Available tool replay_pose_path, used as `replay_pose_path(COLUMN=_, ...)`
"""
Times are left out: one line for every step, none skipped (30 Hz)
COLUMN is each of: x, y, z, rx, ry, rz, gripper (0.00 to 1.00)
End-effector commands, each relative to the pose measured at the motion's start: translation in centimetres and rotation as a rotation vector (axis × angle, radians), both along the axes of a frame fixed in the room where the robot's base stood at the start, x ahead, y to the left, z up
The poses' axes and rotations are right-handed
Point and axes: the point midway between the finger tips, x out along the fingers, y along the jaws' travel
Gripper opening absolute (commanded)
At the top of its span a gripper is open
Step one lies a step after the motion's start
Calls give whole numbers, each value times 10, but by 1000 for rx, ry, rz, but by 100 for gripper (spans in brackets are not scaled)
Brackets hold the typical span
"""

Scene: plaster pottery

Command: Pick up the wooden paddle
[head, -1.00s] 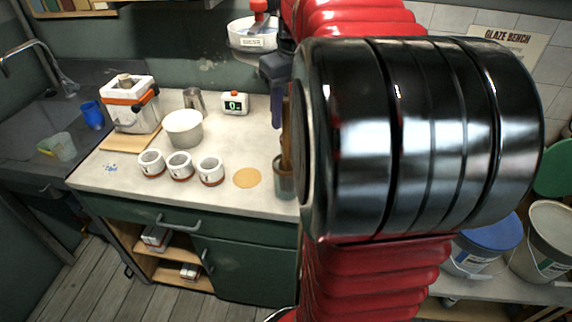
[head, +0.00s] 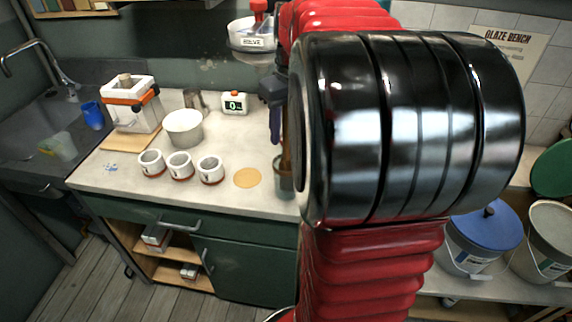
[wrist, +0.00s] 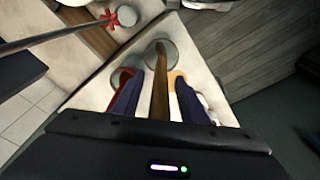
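The wooden paddle (head: 287,150) stands upright in a grey jar (head: 284,184) at the right end of the counter, partly hidden by my arm. My gripper (head: 276,135) points down beside the paddle's upper part in the head view. In the wrist view, the brown paddle (wrist: 160,88) runs between the two dark blue fingers of my gripper (wrist: 158,82). A gap shows on each side of the paddle, so the gripper is open around it. The paddle's far end meets a round grey shape, probably the jar. The other finger is hidden in the head view.
Several pale cups, including a front cup (head: 210,170), stand left of a tan disc (head: 247,178).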

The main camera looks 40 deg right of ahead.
Motion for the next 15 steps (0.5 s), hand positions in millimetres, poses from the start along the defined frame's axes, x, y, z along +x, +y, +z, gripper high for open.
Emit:
replay_pose_path(x=0, y=0, z=0, rx=0, ry=0, rz=0, gripper=38)
replay_pose_path(x=0, y=0, z=0, rx=0, ry=0, rz=0, gripper=36)
replay_pose_path(x=0, y=0, z=0, rx=0, ry=0, rz=0, gripper=34)
replay_pose_path(x=0, y=0, z=0, rx=0, ry=0, rz=0, gripper=31)
replay_pose_path(x=0, y=0, z=0, rx=0, ry=0, rz=0, gripper=29)
replay_pose_path(x=0, y=0, z=0, rx=0, ry=0, rz=0, gripper=26)
replay_pose_path(x=0, y=0, z=0, rx=0, ry=0, rz=-1, gripper=24)
replay_pose_path(x=0, y=0, z=0, rx=0, ry=0, rz=-1, gripper=22)
replay_pose_path(x=0, y=0, z=0, rx=0, ry=0, rz=-1, gripper=19)
replay_pose_path(x=0, y=0, z=0, rx=0, ry=0, rz=-1, gripper=17)
replay_pose_path(x=0, y=0, z=0, rx=0, ry=0, rz=-1, gripper=15)
replay_pose_path(x=0, y=0, z=0, rx=0, ry=0, rz=-1, gripper=12)
replay_pose_path(x=0, y=0, z=0, rx=0, ry=0, rz=-1, gripper=10)
replay_pose_path(x=0, y=0, z=0, rx=0, ry=0, rz=-1, gripper=8)
replay_pose_path(x=0, y=0, z=0, rx=0, ry=0, rz=-1, gripper=5)
